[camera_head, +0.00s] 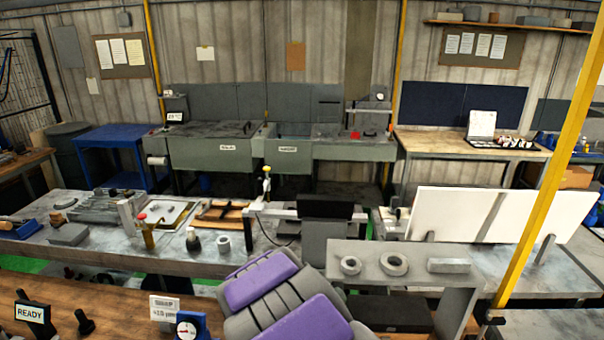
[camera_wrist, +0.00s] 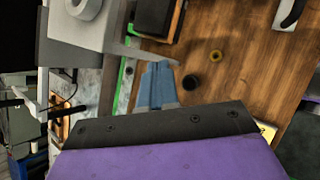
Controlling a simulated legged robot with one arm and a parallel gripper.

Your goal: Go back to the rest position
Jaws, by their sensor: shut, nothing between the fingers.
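My gripper (camera_wrist: 158,70) shows in the wrist view as two blue-grey fingers beyond a dark bar with bolts. The fingers are together with nothing between them. They point over the edge of a wooden bench top (camera_wrist: 240,90). In the head view my purple and grey arm parts fill the bottom middle, and I cannot make out the fingers there.
In the head view a grey stand (camera_head: 400,252) carries two rings and a block, close right of my arm. A wooden bench (camera_head: 120,302) with a READY sign (camera_head: 32,313) and a dial gauge (camera_head: 186,330) lies at lower left. A yellow post (camera_head: 545,170) rises at right.

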